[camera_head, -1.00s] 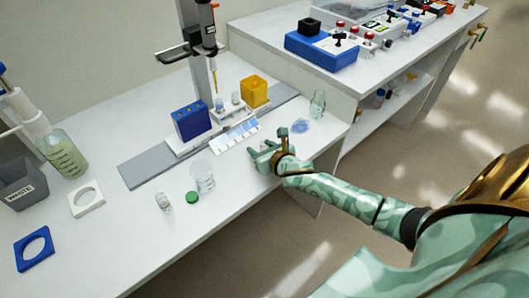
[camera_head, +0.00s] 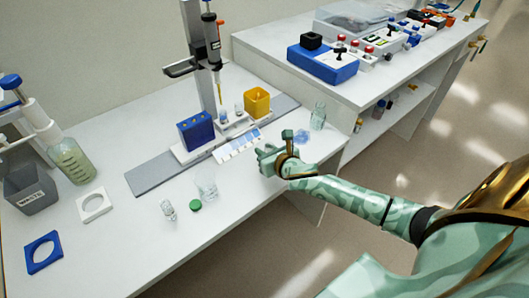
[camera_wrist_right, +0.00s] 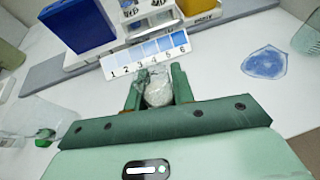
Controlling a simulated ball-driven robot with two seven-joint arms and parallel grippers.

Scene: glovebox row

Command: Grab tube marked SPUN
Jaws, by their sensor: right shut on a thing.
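My right gripper (camera_head: 268,158) is low over the front of the white bench, just in front of the numbered blue colour strip (camera_head: 237,145). In the right wrist view its fingers (camera_wrist_right: 157,90) are shut on a small, clear, whitish tube-like piece (camera_wrist_right: 158,88). No SPUN mark can be read on that piece. Small vials (camera_head: 223,115) stand in a white holder behind the strip. Their labels show partly in the wrist view but are too small to read surely. My left gripper is not in view.
A blue block (camera_head: 195,130) and a yellow box (camera_head: 257,102) flank the holder, under a pipette stand (camera_head: 205,60).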

